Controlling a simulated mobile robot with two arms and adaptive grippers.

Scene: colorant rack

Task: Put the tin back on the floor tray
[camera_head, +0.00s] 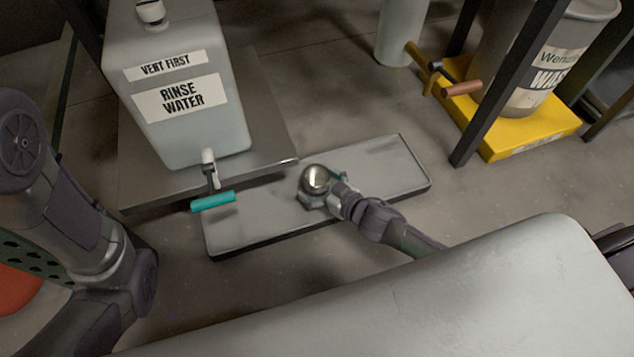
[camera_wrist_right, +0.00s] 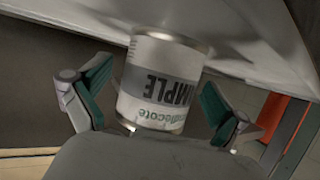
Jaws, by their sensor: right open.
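The tin (camera_head: 315,179) is a small metal can with a shiny round top in the head view. It appears to stand on the grey floor tray (camera_head: 375,170), near the tray's middle. The right wrist view shows the tin (camera_wrist_right: 163,82) with a white and grey label whose lettering is upside down. My right gripper (camera_wrist_right: 155,105) is open, with one teal-padded finger on each side of the tin and visible gaps between. In the head view the right gripper (camera_head: 322,190) is low at the tray, partly hidden by the tin. My left gripper is out of view.
A rinse water container (camera_head: 185,125) with a teal-handled tap (camera_head: 213,201) stands on a dark platform (camera_head: 265,110) left of the tin. A waste drum (camera_head: 535,75) on a yellow base (camera_head: 545,135) stands at the upper right, behind a dark post. The tray's right part is bare.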

